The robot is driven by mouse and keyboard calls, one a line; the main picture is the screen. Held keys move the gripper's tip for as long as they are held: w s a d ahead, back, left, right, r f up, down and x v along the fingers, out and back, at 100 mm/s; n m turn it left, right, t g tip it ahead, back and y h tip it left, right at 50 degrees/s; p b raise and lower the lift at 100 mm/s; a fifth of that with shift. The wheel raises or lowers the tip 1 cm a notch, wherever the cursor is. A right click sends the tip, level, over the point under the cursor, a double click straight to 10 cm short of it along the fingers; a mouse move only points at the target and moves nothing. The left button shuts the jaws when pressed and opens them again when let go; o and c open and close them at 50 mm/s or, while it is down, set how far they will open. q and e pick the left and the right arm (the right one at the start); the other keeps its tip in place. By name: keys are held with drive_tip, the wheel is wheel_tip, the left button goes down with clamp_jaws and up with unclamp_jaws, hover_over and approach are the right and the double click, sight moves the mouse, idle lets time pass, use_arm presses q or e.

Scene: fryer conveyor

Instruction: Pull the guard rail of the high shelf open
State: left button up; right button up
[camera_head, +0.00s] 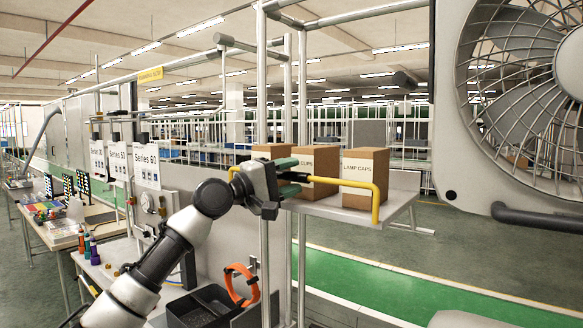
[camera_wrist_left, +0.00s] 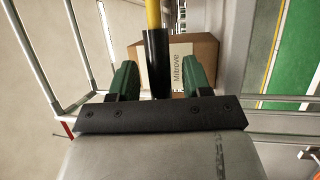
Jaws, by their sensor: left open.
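The guard rail (camera_head: 345,183) is a yellow bar along the front of the high shelf (camera_head: 342,207), bent down at its right end. My left gripper (camera_head: 288,177) is at the rail's left part, with green fingers that hide some of it. In the left wrist view, the rail (camera_wrist_left: 153,14) has a black sleeve (camera_wrist_left: 156,55) that lies between the two spread fingers of this gripper (camera_wrist_left: 156,80). Gaps show on both sides of the sleeve, so the fingers are around it and not closed on it. My right gripper is not in view.
Cardboard boxes stand on the shelf behind the rail, including the LAMP CAPS box (camera_head: 364,171). A large caged fan (camera_head: 520,75) fills the upper right. Upright posts stand beside the shelf.

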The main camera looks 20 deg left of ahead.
use_arm(q)
drive_tip(key=shift+w+d, duration=0.15)
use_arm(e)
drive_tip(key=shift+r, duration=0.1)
use_arm(q)
clamp_jaws()
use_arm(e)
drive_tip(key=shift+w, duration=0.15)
